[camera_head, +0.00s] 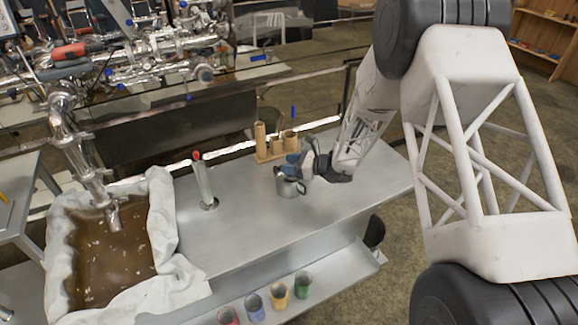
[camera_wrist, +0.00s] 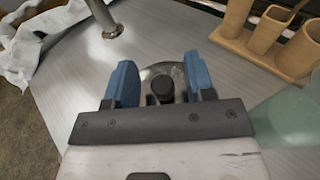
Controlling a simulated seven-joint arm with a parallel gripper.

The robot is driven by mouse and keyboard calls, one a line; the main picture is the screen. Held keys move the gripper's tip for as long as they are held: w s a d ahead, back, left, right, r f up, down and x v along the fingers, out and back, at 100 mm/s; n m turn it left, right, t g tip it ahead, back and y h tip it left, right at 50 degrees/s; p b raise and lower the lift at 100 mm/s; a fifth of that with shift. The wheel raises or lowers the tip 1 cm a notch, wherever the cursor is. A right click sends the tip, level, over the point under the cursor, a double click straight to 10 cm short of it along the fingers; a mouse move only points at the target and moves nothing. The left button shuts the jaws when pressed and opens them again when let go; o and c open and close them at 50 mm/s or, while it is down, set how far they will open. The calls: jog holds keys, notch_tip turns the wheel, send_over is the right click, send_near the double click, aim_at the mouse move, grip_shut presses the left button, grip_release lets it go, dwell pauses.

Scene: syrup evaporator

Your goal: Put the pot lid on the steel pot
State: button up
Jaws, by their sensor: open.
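The steel pot (camera_head: 287,187) stands upright on the metal table, with a handle on its side. My gripper (camera_head: 292,167) is directly over its top, with open blue fingers. In the wrist view, my gripper (camera_wrist: 160,80) has one finger on each side of the black knob (camera_wrist: 163,89) of the round, shiny lid (camera_wrist: 153,70). The lid appears to lie on the pot's top. The fingers hide its left and right edges, so I cannot tell how exactly it sits. A gap shows between the knob and the fingers.
A wooden holder with upright tubes (camera_head: 262,140) stands behind the pot. A steel post with a red top (camera_head: 203,180) is to the left. A cloth-lined basin of brown liquid (camera_head: 100,260) is farther left. Several coloured cups (camera_head: 279,294) stand on the front shelf. The table's middle is clear.

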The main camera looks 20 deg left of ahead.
jog(key=d+r, duration=0.2)
jog(key=d, duration=0.9)
jog(key=shift+d, duration=0.25)
jog(key=shift+r, duration=0.1)
jog(key=shift+r, duration=0.1)
dwell(0.4)
jog(key=s+d+r+n+g+h, duration=0.1)
jog(key=s+d+r+n+h, duration=0.35)
jog(key=s+d+r, duration=0.4)
jog(key=s+d+r+n+g+h, duration=0.1)
jog(key=s+d+r+n+h, duration=0.35)
jog(key=s+r, duration=0.6)
jog(key=s+d+r+n+t+h, duration=0.2)
jog(key=s+d+r+n+h, duration=0.1)
jog(key=s+d, duration=0.6)
jog(key=s+d+r+n+t+h, duration=0.2)
jog(key=s+d+r+n+h, duration=0.2)
jog(key=s+d, duration=0.5)
jog(key=s+r+n, duration=0.1)
jog(key=s+r, duration=0.1)
jog(key=s, duration=0.2)
jog(key=shift+s+d+n+t, duration=0.3)
jog(key=shift+d+n, duration=0.05)
jog(key=shift+n, duration=0.05)
jog(key=shift+r, duration=0.1)
dwell(0.5)
